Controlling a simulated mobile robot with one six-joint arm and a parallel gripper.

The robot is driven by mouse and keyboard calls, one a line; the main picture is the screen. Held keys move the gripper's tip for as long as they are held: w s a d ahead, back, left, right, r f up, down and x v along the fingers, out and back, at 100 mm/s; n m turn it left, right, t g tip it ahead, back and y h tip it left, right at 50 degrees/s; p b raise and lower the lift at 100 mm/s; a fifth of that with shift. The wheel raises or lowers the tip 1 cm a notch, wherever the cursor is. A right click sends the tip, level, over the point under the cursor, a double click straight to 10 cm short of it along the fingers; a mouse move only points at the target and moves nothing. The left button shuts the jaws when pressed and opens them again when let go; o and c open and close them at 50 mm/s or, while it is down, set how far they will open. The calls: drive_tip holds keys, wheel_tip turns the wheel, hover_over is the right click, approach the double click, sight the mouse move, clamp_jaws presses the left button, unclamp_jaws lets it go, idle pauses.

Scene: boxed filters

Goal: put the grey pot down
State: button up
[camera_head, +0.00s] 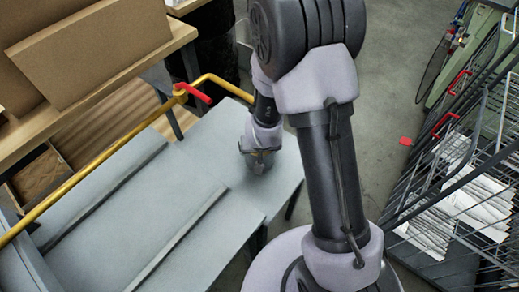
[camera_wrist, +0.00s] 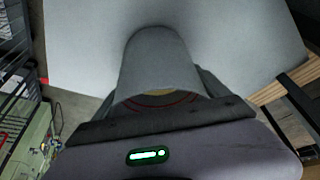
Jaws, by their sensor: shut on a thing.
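The grey pot (camera_wrist: 160,62) fills the middle of the wrist view, between the two fingers of my gripper (camera_wrist: 162,88). The fingers are shut on its sides. A yellowish patch and a red ring show at its near end. In the head view the pot (camera_head: 257,166) is small and partly hidden by my gripper (camera_head: 258,154), over the right part of the grey table (camera_head: 215,150). The pot's far end is at or close above the table top; I cannot tell whether it touches.
A yellow pipe (camera_head: 110,150) with a red valve handle (camera_head: 198,95) runs along the table's far left side. Cardboard boxes (camera_head: 90,55) stand on a wooden bench at upper left. Wire racks (camera_head: 470,170) stand at right. The table top around the pot looks clear.

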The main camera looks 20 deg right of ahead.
drive_tip(key=shift+f, duration=0.35)
